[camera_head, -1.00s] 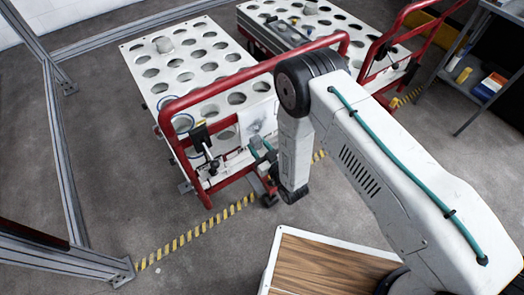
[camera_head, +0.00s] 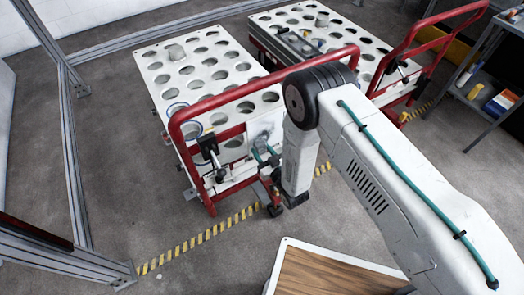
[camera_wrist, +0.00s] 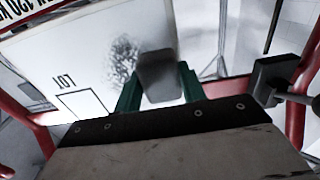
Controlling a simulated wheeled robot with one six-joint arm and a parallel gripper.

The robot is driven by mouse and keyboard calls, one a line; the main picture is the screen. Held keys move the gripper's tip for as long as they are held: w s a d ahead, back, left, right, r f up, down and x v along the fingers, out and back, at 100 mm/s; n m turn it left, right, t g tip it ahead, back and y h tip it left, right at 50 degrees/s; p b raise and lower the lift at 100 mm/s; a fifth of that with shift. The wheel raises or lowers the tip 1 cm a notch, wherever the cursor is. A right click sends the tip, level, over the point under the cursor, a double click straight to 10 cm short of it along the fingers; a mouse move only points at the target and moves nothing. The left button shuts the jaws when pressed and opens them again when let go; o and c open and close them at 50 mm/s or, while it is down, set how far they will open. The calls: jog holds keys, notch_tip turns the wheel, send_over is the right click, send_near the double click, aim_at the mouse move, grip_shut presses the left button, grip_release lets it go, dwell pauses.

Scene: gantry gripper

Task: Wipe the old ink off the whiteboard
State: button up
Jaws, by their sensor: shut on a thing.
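The whiteboard (camera_wrist: 55,55) fills the left of the wrist view. It bears a dark speckled ink patch (camera_wrist: 123,58) and printed lettering with a box outline. My gripper (camera_wrist: 160,84) has two green fingers shut on a grey block-like eraser (camera_wrist: 159,70), which shows just right of the ink patch. I cannot tell whether the eraser touches the board. In the head view, the whiteboard (camera_head: 263,131) is a small white panel on the front of a cart. My gripper (camera_head: 264,158) is close in front of it, partly hidden by my arm.
The cart's red rail (camera_head: 225,97) runs around the board, with a black clamp (camera_head: 207,146) to its left. A second perforated cart (camera_head: 335,35) stands behind to the right. A shelf (camera_head: 488,95) is at the far right. Grey floor is free at left.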

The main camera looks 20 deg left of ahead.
jog(key=shift+x, duration=0.85)
